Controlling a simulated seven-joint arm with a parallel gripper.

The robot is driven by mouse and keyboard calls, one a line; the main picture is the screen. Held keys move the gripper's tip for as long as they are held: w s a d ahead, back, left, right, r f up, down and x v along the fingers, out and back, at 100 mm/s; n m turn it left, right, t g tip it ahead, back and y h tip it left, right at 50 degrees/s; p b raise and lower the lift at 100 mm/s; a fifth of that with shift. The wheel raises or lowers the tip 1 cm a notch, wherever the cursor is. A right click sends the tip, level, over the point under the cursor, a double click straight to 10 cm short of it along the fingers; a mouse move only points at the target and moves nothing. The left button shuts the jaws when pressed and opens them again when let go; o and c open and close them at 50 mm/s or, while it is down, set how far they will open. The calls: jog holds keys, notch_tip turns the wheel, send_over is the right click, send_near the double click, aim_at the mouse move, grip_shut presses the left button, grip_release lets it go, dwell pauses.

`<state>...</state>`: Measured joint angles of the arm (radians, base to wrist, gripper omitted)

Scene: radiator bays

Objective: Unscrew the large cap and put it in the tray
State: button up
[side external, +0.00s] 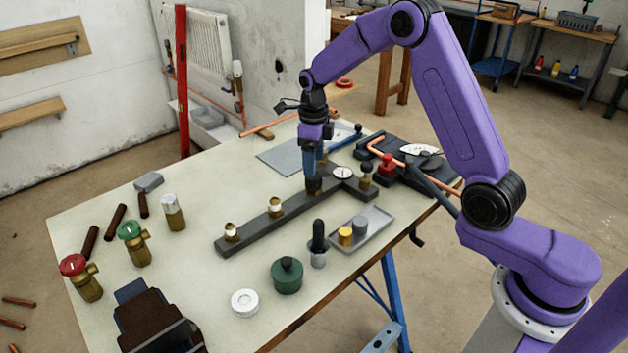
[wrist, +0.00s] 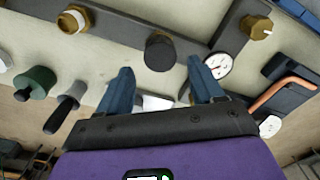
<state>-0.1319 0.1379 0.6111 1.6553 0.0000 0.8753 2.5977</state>
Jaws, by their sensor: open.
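The large cap is a dark, round, ridged cap (side external: 314,187) on the long dark bar (side external: 270,220); it also shows in the wrist view (wrist: 160,55), just beyond my fingertips. My gripper (side external: 311,172) points down over it with its blue fingers, and the wrist view shows them spread apart and empty (wrist: 161,68). The side view does not show clearly whether they touch the cap. The tray (side external: 376,238) is shallow and grey, to the right of the bar. A yellow cap (side external: 345,236) and a grey one (side external: 360,226) stand in it.
Brass fittings (side external: 275,206) and a white gauge (side external: 342,173) sit along the bar. A black-handled tool (side external: 318,236), a green round pot (side external: 286,277) and a white disc (side external: 245,303) stand near the front. Red and green valves are at left.

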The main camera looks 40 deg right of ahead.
aim_at(314, 180)
jog(key=shift+f, duration=2.5)
